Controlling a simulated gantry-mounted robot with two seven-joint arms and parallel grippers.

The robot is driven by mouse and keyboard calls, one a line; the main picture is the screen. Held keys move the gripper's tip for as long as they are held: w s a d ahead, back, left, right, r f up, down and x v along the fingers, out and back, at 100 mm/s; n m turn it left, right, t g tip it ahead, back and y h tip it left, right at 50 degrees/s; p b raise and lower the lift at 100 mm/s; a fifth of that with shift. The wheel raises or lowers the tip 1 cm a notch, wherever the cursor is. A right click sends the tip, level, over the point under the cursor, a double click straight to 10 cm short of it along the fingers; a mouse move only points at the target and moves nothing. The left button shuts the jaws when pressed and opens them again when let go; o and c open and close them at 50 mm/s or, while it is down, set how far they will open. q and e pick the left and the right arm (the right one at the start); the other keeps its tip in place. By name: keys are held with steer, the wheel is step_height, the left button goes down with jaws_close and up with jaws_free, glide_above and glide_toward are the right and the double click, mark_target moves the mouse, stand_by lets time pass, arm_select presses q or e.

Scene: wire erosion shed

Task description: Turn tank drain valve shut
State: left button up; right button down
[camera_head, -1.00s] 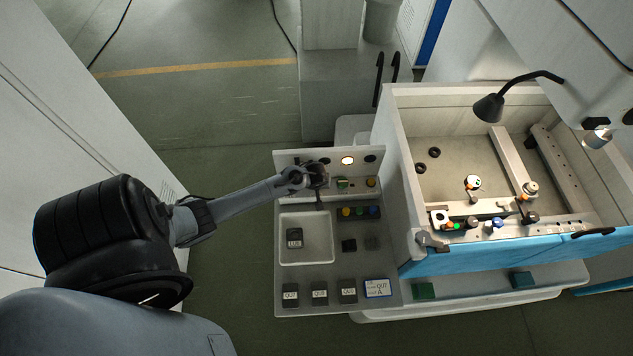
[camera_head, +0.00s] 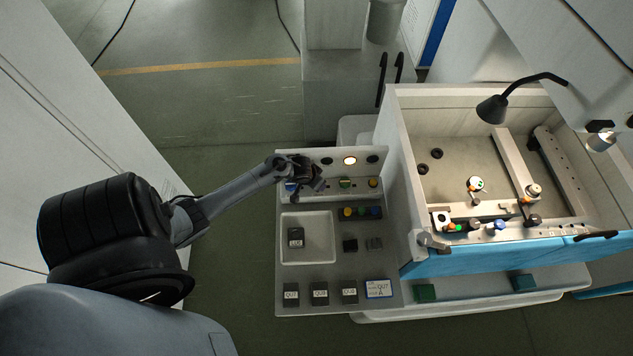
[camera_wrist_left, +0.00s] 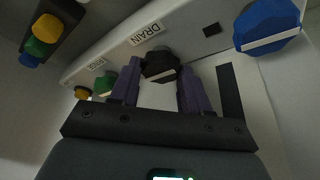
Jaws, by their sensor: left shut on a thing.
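The black drain knob (camera_wrist_left: 158,64) shows in the left wrist view beside the DRAIN label (camera_wrist_left: 146,34). It has a pale stripe across its face. My left gripper (camera_wrist_left: 160,82) has its two purple-grey fingers on either side of this knob and is shut on it. In the head view my left gripper (camera_head: 310,180) is at the upright back panel (camera_head: 330,154) of the grey bench and hides the knob. My right gripper is in neither view.
A blue knob (camera_wrist_left: 266,26) is to one side of the drain knob, and a green knob (camera_wrist_left: 105,84) and yellow knob (camera_wrist_left: 82,93) are to the other. A white tray (camera_head: 308,215) lies below. The open tank (camera_head: 391,122) stands to the right.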

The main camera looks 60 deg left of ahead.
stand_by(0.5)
arm_select(q)
steer(key=o, duration=0.8)
steer(key=v, duration=1)
steer(key=shift+s+r, duration=0.2)
steer(key=shift+r, duration=0.15)
